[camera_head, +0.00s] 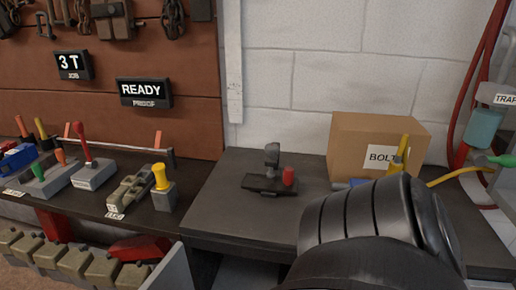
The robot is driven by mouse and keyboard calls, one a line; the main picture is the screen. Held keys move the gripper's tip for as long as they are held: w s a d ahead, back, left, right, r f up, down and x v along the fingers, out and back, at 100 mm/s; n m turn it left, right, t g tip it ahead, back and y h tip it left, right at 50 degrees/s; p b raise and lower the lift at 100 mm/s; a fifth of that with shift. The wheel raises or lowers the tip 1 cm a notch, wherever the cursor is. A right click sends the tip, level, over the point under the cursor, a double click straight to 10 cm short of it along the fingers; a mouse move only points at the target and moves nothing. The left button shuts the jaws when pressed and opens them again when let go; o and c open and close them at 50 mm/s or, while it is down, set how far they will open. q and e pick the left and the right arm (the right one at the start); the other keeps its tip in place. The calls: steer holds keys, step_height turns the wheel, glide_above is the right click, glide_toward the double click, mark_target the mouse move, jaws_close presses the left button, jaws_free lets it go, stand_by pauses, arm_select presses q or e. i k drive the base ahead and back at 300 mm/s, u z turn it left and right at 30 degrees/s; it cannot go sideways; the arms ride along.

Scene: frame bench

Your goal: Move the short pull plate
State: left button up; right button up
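I cannot tell for certain which thing is the short pull plate. A dark flat plate (265,185) lies on the grey bench, with a grey upright knob piece (272,154) and a red cylinder (288,176) on it. On the lower left bench is a pale olive clamp-like piece (130,190) with a small label. Beside it a grey block with a yellow knob (161,178) stands upright. Neither gripper is in view. A large dark ribbed arm part of mine covers the lower right and hides part of the bench.
A cardboard box (350,140) labelled "BOLT" stands at the bench's back right. Several coloured-handled blocks stand at left, with bins (70,258) below. The grey bench (225,215) is clear at its front left.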

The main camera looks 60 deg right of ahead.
mark_target(287, 185)
steer(key=k, duration=0.9)
steer(key=z, duration=0.8)
steer(key=i, duration=0.5)
steer(key=z, duration=0.05)
